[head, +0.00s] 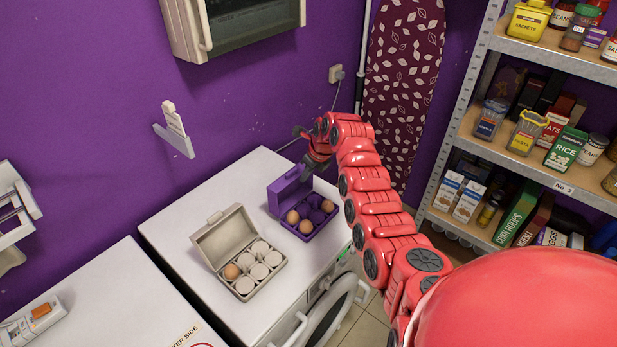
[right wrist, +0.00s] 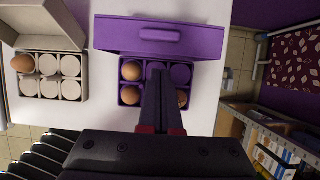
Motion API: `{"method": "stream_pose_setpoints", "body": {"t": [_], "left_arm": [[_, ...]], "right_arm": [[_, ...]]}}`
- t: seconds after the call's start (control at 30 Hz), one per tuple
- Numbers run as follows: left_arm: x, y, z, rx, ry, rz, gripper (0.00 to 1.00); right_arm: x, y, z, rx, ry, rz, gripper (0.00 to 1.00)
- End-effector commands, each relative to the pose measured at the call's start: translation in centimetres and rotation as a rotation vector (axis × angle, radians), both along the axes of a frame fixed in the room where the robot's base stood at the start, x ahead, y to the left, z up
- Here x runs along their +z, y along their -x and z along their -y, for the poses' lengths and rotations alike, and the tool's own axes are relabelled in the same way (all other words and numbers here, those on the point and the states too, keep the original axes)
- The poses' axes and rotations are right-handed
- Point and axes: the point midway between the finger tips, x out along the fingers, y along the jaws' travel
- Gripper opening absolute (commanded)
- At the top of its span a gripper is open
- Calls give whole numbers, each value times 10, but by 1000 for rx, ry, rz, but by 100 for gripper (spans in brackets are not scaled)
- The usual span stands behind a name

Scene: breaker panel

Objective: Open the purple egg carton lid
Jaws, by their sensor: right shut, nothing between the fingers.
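The purple egg carton (head: 318,226) sits on the white appliance top with its lid (head: 288,190) standing up at the back, open. Brown eggs (head: 306,227) lie in some cups and other cups are empty. In the right wrist view the lid (right wrist: 155,40) is swung back from the purple tray (right wrist: 123,104), and a tab shows on it. My right gripper (head: 306,175) is beside the lid's right end in the head view. Its shut, empty fingers (right wrist: 160,75) appear over the purple tray in the wrist view; whether they touch it I cannot tell. My left gripper is out of view.
An open grey egg carton (head: 222,240) with one brown egg (head: 231,271) stands left of the purple one. A shelf unit (head: 470,130) with groceries stands at the right. An ironing board (head: 402,80) leans on the purple wall behind. The white top (head: 180,220) is clear at the left.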

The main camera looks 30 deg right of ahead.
Motion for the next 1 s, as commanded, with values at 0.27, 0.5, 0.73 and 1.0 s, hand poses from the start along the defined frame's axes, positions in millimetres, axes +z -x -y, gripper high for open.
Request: {"method": "stream_pose_setpoints", "body": {"t": [0.27,0.5,0.73,1.0], "left_arm": [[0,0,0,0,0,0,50],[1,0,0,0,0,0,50],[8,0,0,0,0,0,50],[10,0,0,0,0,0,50]], "right_arm": [[0,0,0,1,0,1,0],[1,0,0,1,0,1,0],[11,0,0,1,0,0,0],[18,0,0,1,0,2,0]]}}
